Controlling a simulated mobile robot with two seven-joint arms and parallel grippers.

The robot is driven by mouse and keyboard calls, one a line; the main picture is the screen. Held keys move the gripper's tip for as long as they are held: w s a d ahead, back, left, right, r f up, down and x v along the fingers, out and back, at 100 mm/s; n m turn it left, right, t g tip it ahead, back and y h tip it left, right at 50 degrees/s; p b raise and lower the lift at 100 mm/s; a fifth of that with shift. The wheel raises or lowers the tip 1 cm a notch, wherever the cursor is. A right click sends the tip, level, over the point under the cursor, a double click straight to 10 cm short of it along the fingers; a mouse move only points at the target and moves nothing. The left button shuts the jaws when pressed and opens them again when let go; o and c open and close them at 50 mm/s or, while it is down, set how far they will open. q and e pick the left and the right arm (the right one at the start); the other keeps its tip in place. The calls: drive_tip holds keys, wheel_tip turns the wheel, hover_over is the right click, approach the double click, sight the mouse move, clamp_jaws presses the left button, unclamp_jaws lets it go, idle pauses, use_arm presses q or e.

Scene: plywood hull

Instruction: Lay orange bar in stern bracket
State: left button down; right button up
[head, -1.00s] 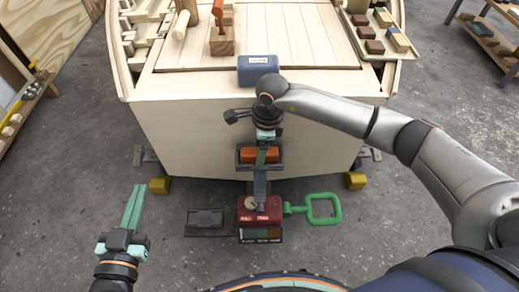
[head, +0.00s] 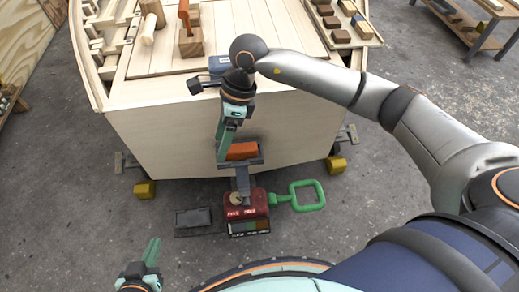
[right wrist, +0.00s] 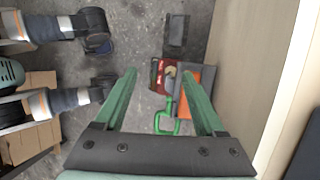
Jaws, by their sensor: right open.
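The orange bar (head: 242,151) lies across the dark stern bracket (head: 255,162) on the hull's flat end in the head view. My right gripper (head: 222,158) is open and empty, pointing down at the bar's left end. My left gripper (head: 153,252) is shut and empty, low over the floor at the left.
Below the bracket is a red box (head: 245,206) with a green loop handle (head: 306,196). A dark flat plate (head: 193,219) lies left of it. A blue box (head: 219,65) sits on the deck edge behind my right wrist. Yellow blocks (head: 145,189) flank the hull's foot.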

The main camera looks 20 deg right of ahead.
drive_tip(key=s+a+r+m+g+y, duration=0.1)
drive_tip(key=s+a+r+m+y, duration=0.15)
drive_tip(key=s+a+y, duration=0.35)
drive_tip(key=s+a+r+m+g+y, duration=0.1)
drive_tip(key=s+a+r+m+y, duration=0.1)
drive_tip(key=a+r+y, duration=0.45)
wheel_tip(320, 180, up, 2)
drive_tip(key=w+a+m+t+y, duration=0.15)
drive_tip(key=m+t+y, duration=0.3)
drive_tip(key=m, duration=0.45)
drive_tip(key=w+d+f+m+t+h, duration=0.3)
drive_tip(key=d+f+m+t+h, duration=0.3)
drive_tip(key=m, duration=0.7)
drive_tip(key=w+d+f+m+t+h, duration=0.25)
drive_tip(key=d+m+t+h, duration=0.55)
drive_tip(key=m, duration=0.4)
drive_tip(key=s+d+f+m+g+h, duration=0.2)
drive_tip(key=s+f+m, duration=0.2)
drive_tip(key=f, duration=0.4)
drive_tip(key=s+d+f+m+g+h, duration=0.2)
drive_tip(key=s+d+f+m+g, duration=0.1)
drive_tip(key=s+f+m, duration=0.2)
wheel_tip(320, 180, down, 4)
drive_tip(key=shift+s+d+r+g, duration=0.2)
drive_tip(key=shift+s+d+g, duration=0.15)
drive_tip(key=shift+s, duration=0.7)
